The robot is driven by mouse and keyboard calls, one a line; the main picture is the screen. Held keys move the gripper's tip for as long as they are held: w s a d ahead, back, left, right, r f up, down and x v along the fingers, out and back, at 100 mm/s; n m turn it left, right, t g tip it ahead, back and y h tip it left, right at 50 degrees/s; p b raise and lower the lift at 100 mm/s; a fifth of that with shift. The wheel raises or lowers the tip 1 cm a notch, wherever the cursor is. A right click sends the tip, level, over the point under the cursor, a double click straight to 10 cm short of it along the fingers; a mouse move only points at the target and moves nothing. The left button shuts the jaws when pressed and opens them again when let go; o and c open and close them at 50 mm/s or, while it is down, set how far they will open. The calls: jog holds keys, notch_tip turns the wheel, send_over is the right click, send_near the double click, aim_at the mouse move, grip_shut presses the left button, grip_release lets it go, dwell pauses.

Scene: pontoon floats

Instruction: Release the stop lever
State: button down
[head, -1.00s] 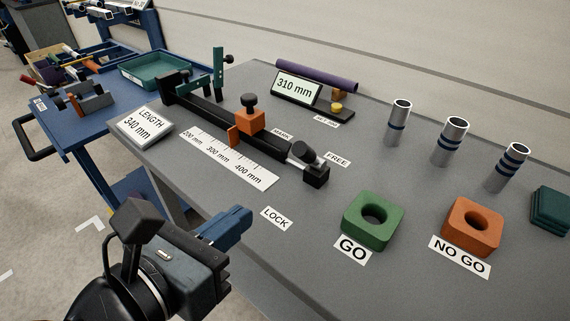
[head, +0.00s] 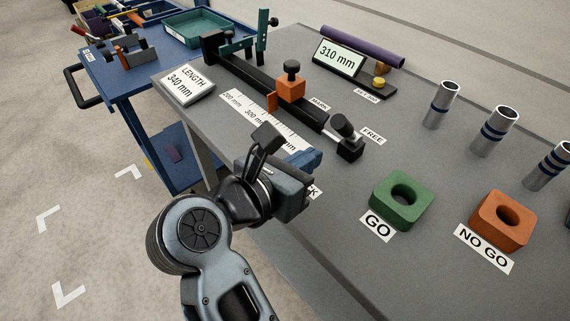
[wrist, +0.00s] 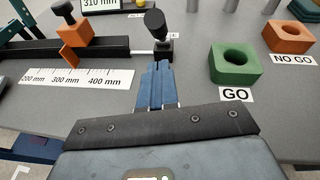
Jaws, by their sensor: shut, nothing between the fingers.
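The stop lever (head: 343,127) has a thick black grip and stands tilted on a black block (head: 350,149) at the near end of the dark rail, close to the FREE label (head: 373,136). In the wrist view the lever (wrist: 155,20) is just beyond the fingertips, with a gap between. My gripper (head: 312,157) is over the grey bench, left of and below the lever in the head view. Its blue fingers (wrist: 157,72) are together and empty. The gripper covers most of the LOCK label (head: 315,192).
An orange slider (head: 290,89) with a black knob sits on the rail, above a white scale. A green GO block (head: 403,201) and an orange NO GO block (head: 499,221) lie to the right. Metal cylinders (head: 441,105) stand behind them. A display (head: 338,57) reads 310 mm.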

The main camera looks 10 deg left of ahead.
aim_at(336, 130)
jog(key=shift+w+d+r+p, duration=0.2)
jog(key=shift+w+d+r, duration=0.1)
jog(key=shift+w, duration=0.3)
jog(key=shift+w+d+r+p, duration=0.25)
jog(key=shift+w+d, duration=0.05)
jog(key=shift+w, duration=0.3)
jog(key=shift+w+d+r+p, duration=0.2)
jog(key=shift+w+d+r, duration=0.1)
jog(key=shift+w, duration=0.3)
jog(key=shift+r, duration=0.15)
